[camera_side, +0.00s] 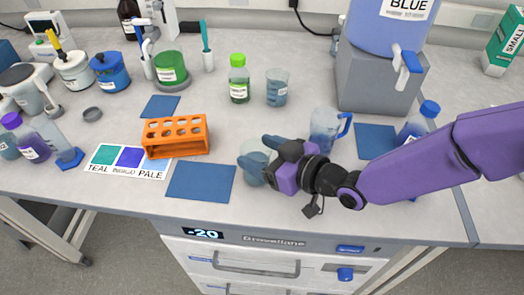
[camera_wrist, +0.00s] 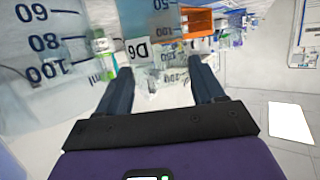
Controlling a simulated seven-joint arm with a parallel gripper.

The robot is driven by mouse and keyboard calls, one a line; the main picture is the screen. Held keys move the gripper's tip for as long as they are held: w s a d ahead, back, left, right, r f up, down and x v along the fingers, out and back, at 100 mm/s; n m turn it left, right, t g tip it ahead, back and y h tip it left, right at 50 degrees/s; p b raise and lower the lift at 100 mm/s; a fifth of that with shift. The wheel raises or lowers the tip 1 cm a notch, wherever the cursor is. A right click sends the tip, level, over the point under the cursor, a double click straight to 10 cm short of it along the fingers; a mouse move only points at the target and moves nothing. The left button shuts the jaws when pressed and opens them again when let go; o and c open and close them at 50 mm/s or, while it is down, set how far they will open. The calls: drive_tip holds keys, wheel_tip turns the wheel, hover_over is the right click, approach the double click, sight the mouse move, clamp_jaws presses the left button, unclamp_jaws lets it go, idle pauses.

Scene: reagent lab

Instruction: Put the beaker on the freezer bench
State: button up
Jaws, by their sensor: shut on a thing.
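A clear beaker (camera_side: 252,158) with blue-grey contents is between the fingers of my gripper (camera_side: 268,152) in the side view. The gripper is shut on it and hides part of its right side. In the wrist view a clear graduated wall with a D6 label (camera_wrist: 142,50) shows between the fingertips (camera_wrist: 163,78). I cannot tell whether the beaker touches the bench top. The freezer bench (camera_side: 225,222) has a grey top over a front marked -20 and Grovellane. Another beaker (camera_side: 277,90) stands farther back.
A blue-handled jug (camera_side: 325,132) stands just behind my gripper. An orange rack (camera_side: 175,137), a colour-labelled card (camera_side: 128,160) and a blue mat (camera_side: 201,182) lie to the left. A large blue tank (camera_side: 385,28) stands on a grey block (camera_side: 375,82) at the back right.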

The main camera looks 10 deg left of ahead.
drive_tip(key=shift+f, duration=0.1)
drive_tip(key=o, duration=1.7)
drive_tip(key=v, duration=1.2)
drive_tip(key=shift+d, duration=0.1)
